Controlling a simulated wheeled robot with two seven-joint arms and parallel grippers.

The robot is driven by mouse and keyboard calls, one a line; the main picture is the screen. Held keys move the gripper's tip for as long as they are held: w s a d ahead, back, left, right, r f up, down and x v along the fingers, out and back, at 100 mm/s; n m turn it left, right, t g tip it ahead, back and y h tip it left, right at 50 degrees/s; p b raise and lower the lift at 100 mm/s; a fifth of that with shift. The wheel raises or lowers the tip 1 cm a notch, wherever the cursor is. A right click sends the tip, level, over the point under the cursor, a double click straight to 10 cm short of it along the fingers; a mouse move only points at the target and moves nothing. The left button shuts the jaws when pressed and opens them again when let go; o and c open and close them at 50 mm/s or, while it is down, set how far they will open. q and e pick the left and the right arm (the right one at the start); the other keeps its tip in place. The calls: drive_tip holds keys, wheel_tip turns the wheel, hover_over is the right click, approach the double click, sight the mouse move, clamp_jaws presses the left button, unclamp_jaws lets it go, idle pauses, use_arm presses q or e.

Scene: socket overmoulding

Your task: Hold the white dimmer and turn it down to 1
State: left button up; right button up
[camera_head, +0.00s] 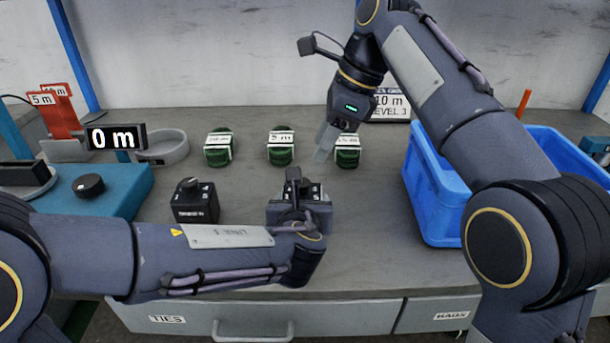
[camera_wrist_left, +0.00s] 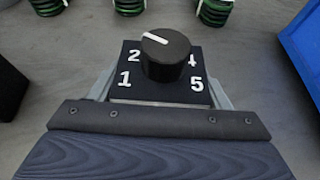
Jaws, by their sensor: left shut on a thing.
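A dimmer box with a round knob (camera_wrist_left: 165,52) is between the fingers of my left gripper (camera_wrist_left: 160,88). The box (camera_wrist_left: 150,87) looks black rather than white. Its face shows 1, 2, 4 and 5; the knob hides the place between 2 and 4. The knob's white pointer is turned to the upper left, just above the 2. In the head view my left gripper (camera_head: 297,197) is shut on this dimmer, partly covering it. My right gripper (camera_head: 326,145) hangs above and behind it, apart from the knob; its finger gap is not clear.
A second black dimmer (camera_head: 195,201) stands to the left. Several green cable coils (camera_head: 218,158) lie behind. A blue crate (camera_head: 440,200) is at the right. A blue device with a black knob (camera_head: 89,186) and a "0 m" display (camera_head: 115,137) is at the left.

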sight(304, 180)
drive_tip(key=x, duration=0.9)
drive_tip(key=c, duration=0.7)
drive_tip(key=shift+n, duration=0.3)
drive_tip(key=n+g, duration=0.1)
drive_tip(key=n, duration=0.3)
drive_tip(key=shift+w+g, duration=0.15)
drive_tip(key=shift+g, duration=0.25)
drive_tip(key=shift+w+a+n+g+h, duration=0.1)
drive_tip(key=shift+n+g+h, duration=0.2)
drive_tip(key=shift+n, duration=0.85)
drive_tip(key=shift+n+g+h, duration=0.2)
drive_tip(key=shift+n+g, duration=0.2)
drive_tip(key=shift+n, duration=0.75)
